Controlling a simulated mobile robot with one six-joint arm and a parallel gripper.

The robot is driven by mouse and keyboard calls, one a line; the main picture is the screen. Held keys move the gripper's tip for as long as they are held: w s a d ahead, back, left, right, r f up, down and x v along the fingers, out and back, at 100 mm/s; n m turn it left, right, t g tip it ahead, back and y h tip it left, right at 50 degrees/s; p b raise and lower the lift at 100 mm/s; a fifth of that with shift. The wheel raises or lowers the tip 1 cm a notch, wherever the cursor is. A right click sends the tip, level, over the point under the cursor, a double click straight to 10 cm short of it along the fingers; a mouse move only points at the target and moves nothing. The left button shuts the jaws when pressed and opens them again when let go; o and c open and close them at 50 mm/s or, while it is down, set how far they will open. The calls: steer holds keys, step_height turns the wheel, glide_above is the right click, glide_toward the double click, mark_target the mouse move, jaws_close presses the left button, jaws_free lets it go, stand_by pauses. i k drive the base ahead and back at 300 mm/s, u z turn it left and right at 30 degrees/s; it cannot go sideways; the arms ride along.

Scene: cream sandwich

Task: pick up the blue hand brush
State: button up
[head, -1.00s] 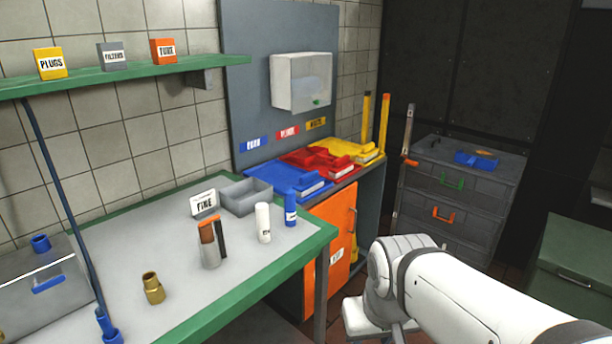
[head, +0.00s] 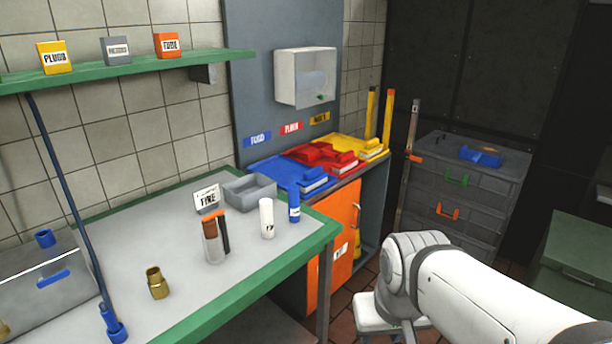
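A blue hand brush (head: 315,174) with pale bristles lies on the blue area (head: 268,172) of the side counter, at its front edge. Similar red (head: 343,159) and yellow (head: 371,146) brushes lie on the red and yellow areas behind it. My white arm reaches in from the lower right, in front of the drawer cabinet and apart from the counter. My gripper's fingers do not show, so whether they are open or shut is hidden.
The green-edged workbench (head: 150,235) holds a brass fitting (head: 157,284), a clear cup (head: 213,246), white (head: 267,218) and blue (head: 294,206) cylinders and a grey tray (head: 250,189). An orange door (head: 333,230) is below the counter. A drawer cabinet (head: 462,190) stands right.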

mark_target(312, 178)
steer(key=z, duration=0.95)
steer(key=i, duration=3.3)
steer(key=u, duration=3.5)
